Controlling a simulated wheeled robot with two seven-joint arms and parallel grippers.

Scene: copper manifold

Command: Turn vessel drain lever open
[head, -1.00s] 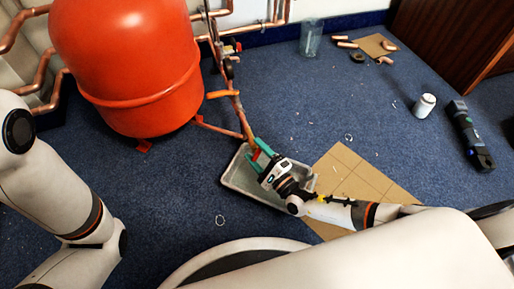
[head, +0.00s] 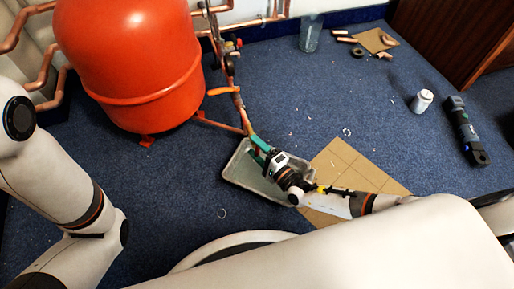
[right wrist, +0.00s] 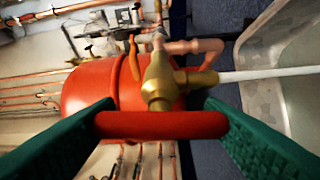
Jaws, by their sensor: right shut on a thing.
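The drain lever is a red bar (right wrist: 160,125) on a brass valve (right wrist: 160,82), below the big red vessel (head: 130,65). The bar lies level across the right wrist view. My right gripper (right wrist: 160,126) has one green finger at each end of the bar and is shut on it. In the head view the right gripper (head: 260,147) is at the foot of the copper pipe, over the grey tray's far edge, and its fingers hide the lever. Only links of my left arm show; its gripper is out of view.
The grey tray (head: 240,175) stands on the blue carpet under my right gripper. An orange handle (head: 220,91) sits higher on the pipe. Cardboard (head: 345,165) lies right of the tray. A white can (head: 422,101) and a dark tool (head: 465,130) are farther right.

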